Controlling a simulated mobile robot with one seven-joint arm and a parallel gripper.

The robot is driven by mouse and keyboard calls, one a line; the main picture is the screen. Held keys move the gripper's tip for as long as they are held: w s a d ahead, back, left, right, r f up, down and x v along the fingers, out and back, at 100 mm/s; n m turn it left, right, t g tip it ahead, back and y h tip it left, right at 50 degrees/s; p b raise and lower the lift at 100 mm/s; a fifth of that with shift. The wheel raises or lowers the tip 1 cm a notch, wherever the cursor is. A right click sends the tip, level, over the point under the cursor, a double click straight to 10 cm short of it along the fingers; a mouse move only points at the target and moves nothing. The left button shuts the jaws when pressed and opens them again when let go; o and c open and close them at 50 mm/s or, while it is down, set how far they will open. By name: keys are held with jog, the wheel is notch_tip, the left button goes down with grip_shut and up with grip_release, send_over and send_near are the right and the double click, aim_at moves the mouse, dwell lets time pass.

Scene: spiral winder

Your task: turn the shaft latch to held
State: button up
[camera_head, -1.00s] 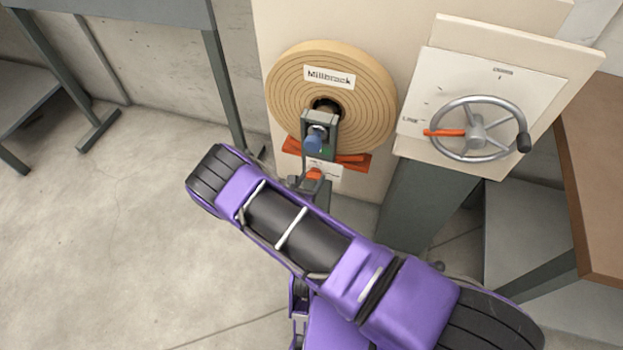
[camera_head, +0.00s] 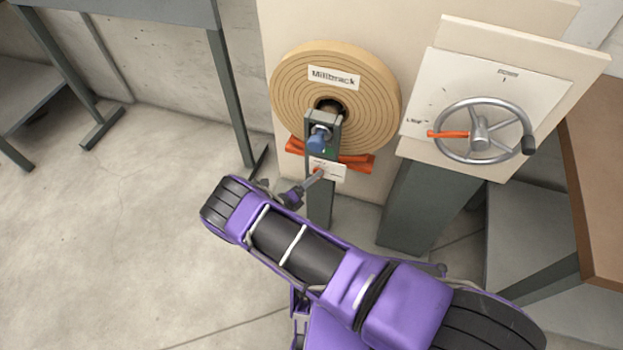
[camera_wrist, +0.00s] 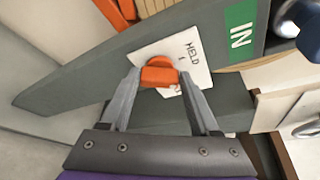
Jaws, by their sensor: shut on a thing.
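The shaft latch is a small orange knob (camera_wrist: 159,64) on a white plate (camera_wrist: 195,62) fixed to the grey post. The plate reads HELD with a tick mark; another word on it is mostly covered. In the wrist view my gripper (camera_wrist: 160,78) has one grey finger on each side of the orange knob and is shut on it. In the head view my gripper (camera_head: 312,180) reaches the plate (camera_head: 329,169) from the lower left, and the latch is mostly hidden. Which mark the latch points to cannot be told.
Above the plate are a green IN label (camera_wrist: 240,30) and a blue knob (camera_head: 317,141). Behind the post stand a wound tan roll (camera_head: 362,110) and orange pieces (camera_head: 357,163). A handwheel (camera_head: 481,132) on a panel is to the right. Floor at left is clear.

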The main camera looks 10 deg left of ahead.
jog(key=n, duration=0.1)
jog(key=n+t+h, duration=0.1)
jog(key=n, duration=0.1)
jog(key=n+h, duration=0.1)
jog(key=n, duration=0.1)
jog(key=shift+a+f+t, duration=0.15)
jog(key=shift+f+t, duration=0.2)
jog(key=shift+t, duration=0.05)
dwell(0.4)
jog(key=o, duration=1.4)
jog(key=shift+c, duration=0.2)
jog(key=v, duration=1.7)
jog(key=shift+a, duration=0.15)
jog(key=shift+s+f, duration=0.1)
